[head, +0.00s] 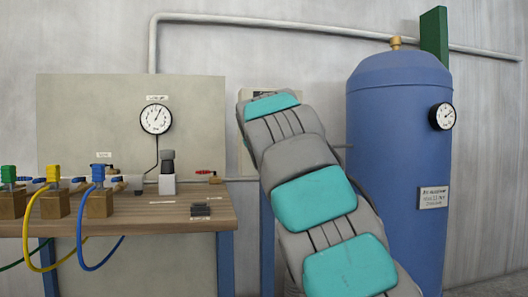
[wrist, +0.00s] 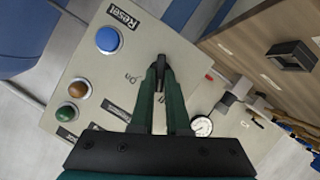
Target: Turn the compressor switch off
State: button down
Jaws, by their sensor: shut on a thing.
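The compressor control panel (wrist: 88,75) fills the middle of the wrist view, turned on its side. My gripper (wrist: 161,66) is over the panel with its green fingers shut on the black switch (wrist: 161,58), next to an "On" label (wrist: 133,78). The switch is mostly hidden between the fingertips, so its exact position is hard to tell.
The panel carries a blue Reset button (wrist: 108,39), an orange button (wrist: 77,89) and a green button (wrist: 66,112) close by. A pressure gauge (wrist: 201,126) is beside the fingers. The blue compressor tank (head: 400,150) stands right; a wooden workbench (head: 130,217) stands left.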

jog(key=shift+a+f+n+t+h, duration=0.1)
jog(key=shift+n+t+h, duration=0.35)
jog(key=shift+n, duration=0.55)
jog(key=c, duration=0.9)
grip_release()
jog(key=shift+s, duration=0.1)
jog(key=v, duration=0.7)
jog(key=shift+s, duration=0.35)
jog(key=shift+a, duration=0.1)
